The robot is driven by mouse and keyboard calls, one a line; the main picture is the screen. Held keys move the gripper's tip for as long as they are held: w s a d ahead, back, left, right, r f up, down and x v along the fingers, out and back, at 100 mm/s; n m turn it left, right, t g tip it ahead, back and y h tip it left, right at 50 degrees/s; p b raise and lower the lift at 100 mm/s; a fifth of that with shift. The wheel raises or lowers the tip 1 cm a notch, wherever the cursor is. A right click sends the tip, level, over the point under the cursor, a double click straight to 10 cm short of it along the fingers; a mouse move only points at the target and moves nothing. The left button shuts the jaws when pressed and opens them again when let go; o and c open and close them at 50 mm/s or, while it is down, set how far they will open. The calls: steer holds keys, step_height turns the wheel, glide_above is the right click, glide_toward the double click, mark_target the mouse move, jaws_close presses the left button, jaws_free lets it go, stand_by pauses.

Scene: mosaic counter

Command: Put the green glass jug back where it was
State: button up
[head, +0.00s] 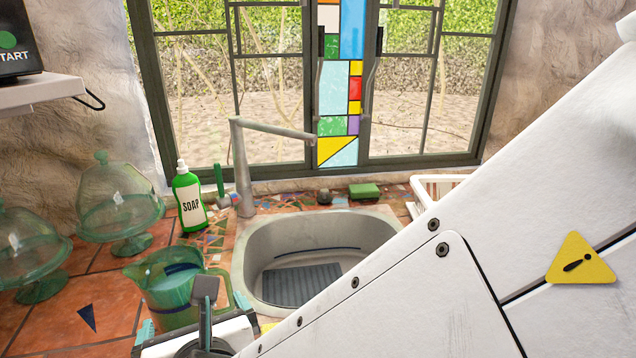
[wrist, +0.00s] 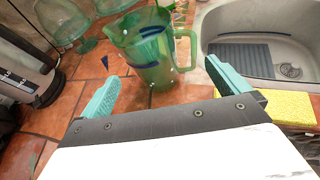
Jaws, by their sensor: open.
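The green glass jug (head: 168,284) stands upright on the terracotta tiles left of the sink, and its handle points right toward the basin. It also shows in the wrist view (wrist: 149,52), just beyond the fingertips. My gripper (wrist: 168,88) is open, with its two teal fingers spread wide and nothing between them. In the head view my gripper (head: 193,325) is at the bottom, in front of the jug and partly covering its lower part. I cannot tell whether a finger touches the jug.
Two green glass cake stands (head: 120,215) stand left of the jug. A soap bottle (head: 190,200) stands behind it. The sink (head: 330,232) is to the right, with a yellow sponge (wrist: 283,107) at its near edge. A dark and silver appliance (wrist: 28,72) stands at the wrist view's left.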

steer(key=w+d+r+m+t+h, duration=0.1)
steer(key=w+d+r+m+h, duration=0.1)
steer(key=w+d+m+h, duration=0.5)
steer(key=w+d+r+m, duration=0.2)
steer(key=w+d+m, duration=0.25)
steer(key=d, duration=0.55)
steer(key=w+d+r+m+g+h, duration=0.15)
steer(key=d+m+h, duration=0.25)
steer(key=d+m, duration=0.65)
steer(key=s+d+m+g+h, duration=0.1)
steer(key=s+d+m+g, duration=0.25)
steer(key=d, duration=0.45)
steer(key=s+d+m+g+h, duration=0.1)
steer(key=s+d+m+g, duration=0.2)
steer(key=d+m, duration=0.35)
steer(key=s+d+m+g+y, duration=0.2)
steer(key=s+m+y, duration=0.3)
steer(key=s+m, duration=0.5)
steer(key=shift+d+f+g+y, duration=0.25)
steer(key=shift+d+g+y, duration=0.15)
steer(key=shift+d, duration=0.3)
